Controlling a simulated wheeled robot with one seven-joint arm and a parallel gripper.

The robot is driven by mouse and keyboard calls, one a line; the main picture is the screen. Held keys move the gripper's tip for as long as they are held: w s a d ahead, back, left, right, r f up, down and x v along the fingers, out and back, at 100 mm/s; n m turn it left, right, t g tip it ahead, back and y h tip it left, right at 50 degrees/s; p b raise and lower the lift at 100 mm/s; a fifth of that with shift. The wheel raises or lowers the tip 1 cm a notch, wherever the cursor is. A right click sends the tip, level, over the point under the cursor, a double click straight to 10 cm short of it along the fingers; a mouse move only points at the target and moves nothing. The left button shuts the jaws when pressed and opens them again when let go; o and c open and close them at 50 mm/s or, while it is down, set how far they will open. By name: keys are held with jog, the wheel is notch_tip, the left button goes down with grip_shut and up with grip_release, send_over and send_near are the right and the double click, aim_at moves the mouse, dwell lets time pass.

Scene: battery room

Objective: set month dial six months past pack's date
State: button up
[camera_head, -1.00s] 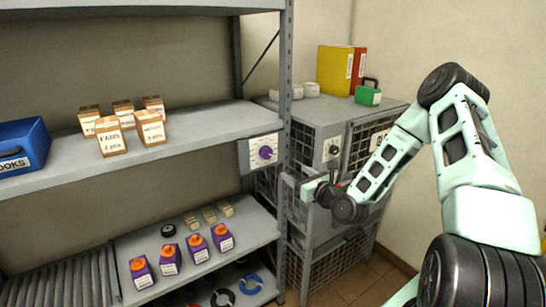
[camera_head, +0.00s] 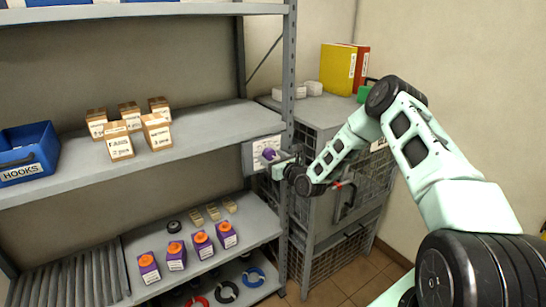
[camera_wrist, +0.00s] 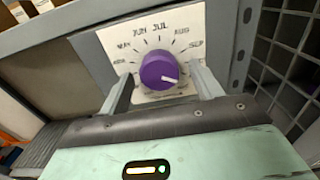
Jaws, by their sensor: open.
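The month dial is a purple knob (camera_wrist: 158,70) on a white plate (camera_wrist: 115,42) fixed to the shelf upright. Its white pointer faces right and slightly down in the wrist view. JUN, JUL, AUG and SEP read along the plate's top and right; lower lettering is too small or hidden. My gripper (camera_wrist: 163,90) is open, one finger on each side of the knob, and I cannot tell whether they touch it. In the head view my gripper (camera_head: 280,163) covers part of the dial plate. Several purple packs with orange caps (camera_head: 202,244) stand on the lower shelf; their dates are unreadable.
Small cartons (camera_head: 119,146) and a blue HOOKS bin (camera_head: 52,166) stand on the middle shelf. A grey mesh cabinet (camera_head: 325,110) is right of the upright, with yellow (camera_head: 337,72) and red binders on top. The mesh side lies close right of my gripper.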

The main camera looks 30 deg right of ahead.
jog(key=c, duration=1)
jog(key=shift+o, duration=0.2)
jog(key=shift+f+b, duration=0.1)
jog(key=shift+b, duration=0.3)
